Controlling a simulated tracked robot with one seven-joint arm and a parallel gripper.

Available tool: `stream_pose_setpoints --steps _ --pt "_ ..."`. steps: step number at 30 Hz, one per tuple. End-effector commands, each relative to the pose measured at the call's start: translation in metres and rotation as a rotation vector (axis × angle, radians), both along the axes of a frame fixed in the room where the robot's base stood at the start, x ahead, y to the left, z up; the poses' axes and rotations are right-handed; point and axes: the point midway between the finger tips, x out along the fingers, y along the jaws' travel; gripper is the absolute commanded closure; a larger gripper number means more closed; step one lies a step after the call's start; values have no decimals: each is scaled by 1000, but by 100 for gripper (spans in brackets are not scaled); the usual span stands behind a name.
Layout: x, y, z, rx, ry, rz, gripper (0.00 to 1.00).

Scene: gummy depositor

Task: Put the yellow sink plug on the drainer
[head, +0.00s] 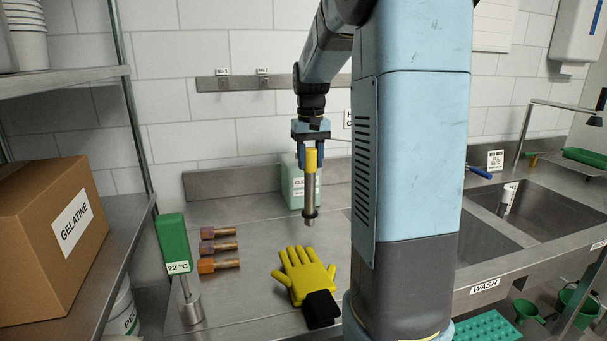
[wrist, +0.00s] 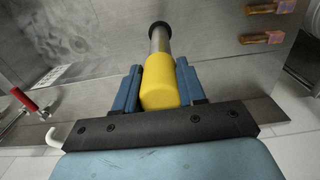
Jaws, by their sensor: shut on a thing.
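My gripper (head: 311,146) is shut on the yellow sink plug (head: 311,160), a yellow grip on a metal stem with a dark ring near its lower end. The plug hangs roughly upright above the steel worktop left of the sinks, its lower end apparently clear of the surface. In the wrist view the plug (wrist: 159,82) sits between the blue fingers (wrist: 158,88), its stem pointing away. The flat steel surface (head: 255,225), which looks like the drainer, lies below it. My arm hides part of this surface and of the near sink.
A yellow glove (head: 305,275) lies below the plug. Several metal pieces with coloured ends (head: 220,247) and a green thermometer (head: 174,243) are to the left. A pale green container (head: 295,185) stands behind. The sinks (head: 545,210) are right.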

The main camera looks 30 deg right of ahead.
Motion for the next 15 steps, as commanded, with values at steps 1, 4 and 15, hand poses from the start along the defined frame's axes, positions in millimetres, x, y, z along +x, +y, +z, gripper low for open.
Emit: stream_pose_setpoints --steps 1,4,15 --pt "2 1 -2 0 -1 0 100" --pt "4 2 -5 0 -2 0 100" --pt "11 4 -43 0 0 0 100"
